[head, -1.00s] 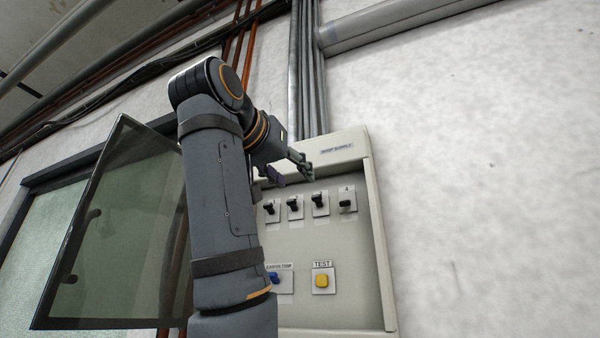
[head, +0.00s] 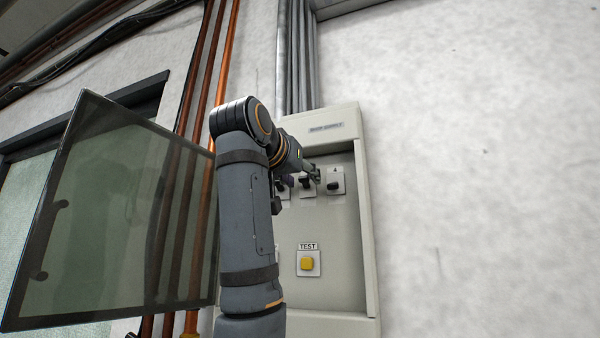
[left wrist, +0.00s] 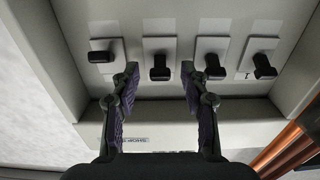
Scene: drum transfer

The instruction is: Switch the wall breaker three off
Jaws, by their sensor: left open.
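The open breaker panel (head: 368,230) hangs on the wall, with a row of black toggles on white plates. In the left wrist view, which sees the panel upside down, breaker three (left wrist: 160,70) is second from left, between the fingertips of my left gripper (left wrist: 159,78). The gripper is open; I cannot tell whether it touches the toggle. Breaker three's toggle leans the same way as breaker two (left wrist: 214,68) and breaker one (left wrist: 264,66). In the head view, my left gripper (head: 312,176) partly hides breaker three (head: 306,185). My right gripper is not in view.
A yellow TEST button (head: 307,263) sits below the breakers. A dark-framed glass door (head: 115,210) stands open at the left. Orange pipes (head: 205,90) run down the wall, and grey conduits (head: 294,60) enter the panel top. The wall at right is bare.

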